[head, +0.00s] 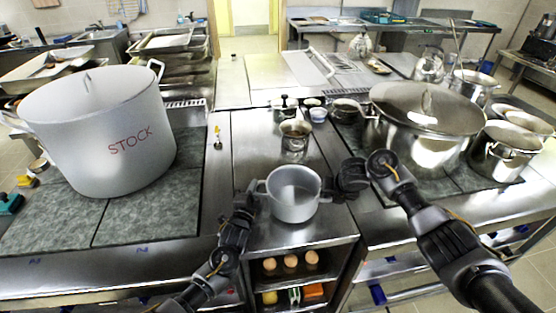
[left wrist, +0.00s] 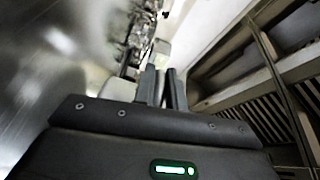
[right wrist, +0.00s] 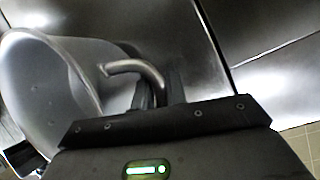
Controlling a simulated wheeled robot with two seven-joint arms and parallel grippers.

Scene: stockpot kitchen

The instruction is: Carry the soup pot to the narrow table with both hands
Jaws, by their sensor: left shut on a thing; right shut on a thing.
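The soup pot (head: 294,203) is a small grey two-handled pot, upright at the front of the steel counter between my two grippers. I cannot tell whether its base touches the counter. My left gripper (head: 257,190) is shut on the handle at the pot's left side. In the left wrist view its fingers (left wrist: 162,88) are close together and the handle is mostly hidden. My right gripper (head: 330,187) is shut on the handle at the pot's right side. In the right wrist view the curved handle (right wrist: 140,72) runs between its fingers beside the pot wall (right wrist: 50,85). I cannot pick out the narrow table.
A small pan (head: 295,140) stands behind the soup pot. Below the counter's front edge is an open shelf (head: 290,283) with eggs. Counter (head: 262,150) behind is partly clear.

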